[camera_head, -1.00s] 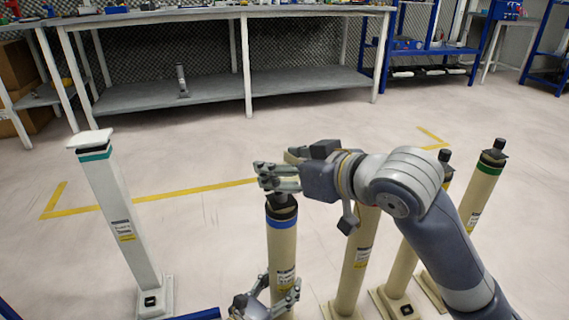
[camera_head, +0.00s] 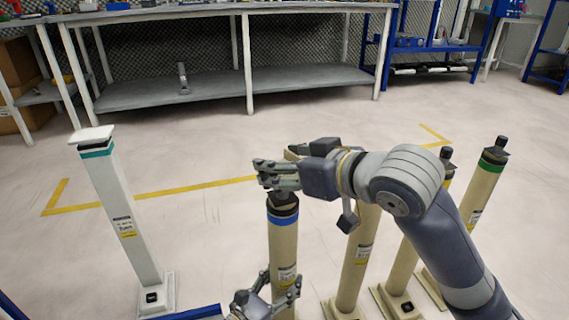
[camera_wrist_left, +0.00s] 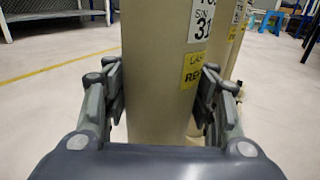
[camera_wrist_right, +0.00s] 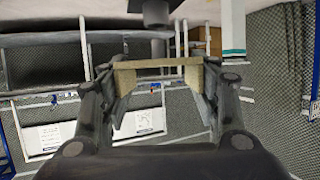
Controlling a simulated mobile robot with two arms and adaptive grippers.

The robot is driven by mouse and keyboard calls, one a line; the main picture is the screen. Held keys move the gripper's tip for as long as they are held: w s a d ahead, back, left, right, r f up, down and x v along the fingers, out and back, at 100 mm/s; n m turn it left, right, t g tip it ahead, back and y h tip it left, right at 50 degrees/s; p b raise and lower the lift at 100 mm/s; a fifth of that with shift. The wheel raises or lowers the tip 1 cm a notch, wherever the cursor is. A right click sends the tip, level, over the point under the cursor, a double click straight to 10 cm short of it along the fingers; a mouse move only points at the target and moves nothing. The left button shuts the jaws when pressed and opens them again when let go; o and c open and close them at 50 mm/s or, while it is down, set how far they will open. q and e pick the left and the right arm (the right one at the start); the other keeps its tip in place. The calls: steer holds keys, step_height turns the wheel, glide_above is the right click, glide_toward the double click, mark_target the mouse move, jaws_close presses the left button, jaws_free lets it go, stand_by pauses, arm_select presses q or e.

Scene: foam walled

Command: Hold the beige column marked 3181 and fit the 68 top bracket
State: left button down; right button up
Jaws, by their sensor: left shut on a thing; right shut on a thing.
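The beige column with a blue ring (camera_head: 283,243) stands upright in the middle front of the head view. In the left wrist view its label (camera_wrist_left: 203,22) shows "31", partly cut off. My left gripper (camera_head: 268,297) is shut around the column low down, fingers on both sides of it. My right gripper (camera_head: 278,172) is at the column's dark top. It is shut on a tan U-shaped bracket (camera_wrist_right: 158,65), seen in the right wrist view. The dark top fitting (camera_wrist_right: 155,12) shows close to the bracket; I cannot tell whether they touch. The bracket is mostly hidden by fingers in the head view.
Several other beige columns stand close on the right, one with a green ring (camera_head: 488,167), partly behind my right arm. A pale column (camera_head: 122,205) with a teal band and white cap stands at left. A grey workbench (camera_head: 220,85) is at the back. The floor between is clear.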

steer(key=shift+f, duration=1.5)
stand_by(0.4)
steer(key=o, duration=1.2)
steer(key=v, duration=1.2)
arm_select(q)
steer(key=c, duration=0.6)
jaws_free()
